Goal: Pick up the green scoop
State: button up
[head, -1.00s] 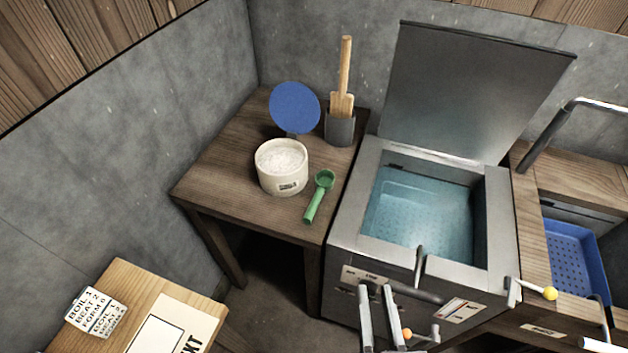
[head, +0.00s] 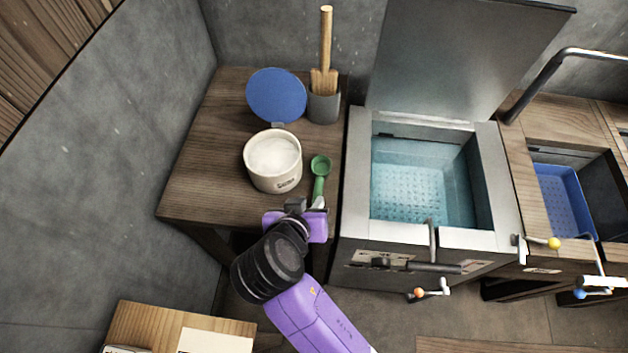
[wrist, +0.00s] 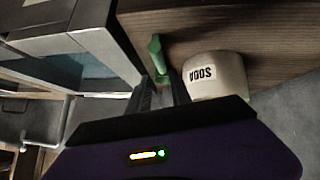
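The green scoop (head: 320,175) lies on the wooden side table, just right of the white tub, its round bowl toward the back and its handle toward the table's front edge. My gripper (head: 316,204) is at the handle's near end, over the front of the table. In the wrist view the scoop (wrist: 157,55) is just ahead of my two fingers (wrist: 162,80). The fingers are apart with the handle's line between them, so my gripper is open. The lower handle is partly hidden by a finger, and I cannot tell whether they touch.
The white tub (head: 274,178), marked SODA in the wrist view (wrist: 215,75), stands close left of the scoop. A blue disc (head: 276,95) and a grey holder (head: 324,106) with a wooden paddle (head: 325,50) are behind. The water-filled metal vat (head: 357,160) borders the table's right.

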aim_at(316, 197)
jog(key=x, duration=0.3)
jog(key=p+x, duration=0.1)
jog(key=x, duration=0.3)
jog(key=shift+f, duration=0.4)
jog(key=shift+c, duration=0.3)
grip_shut()
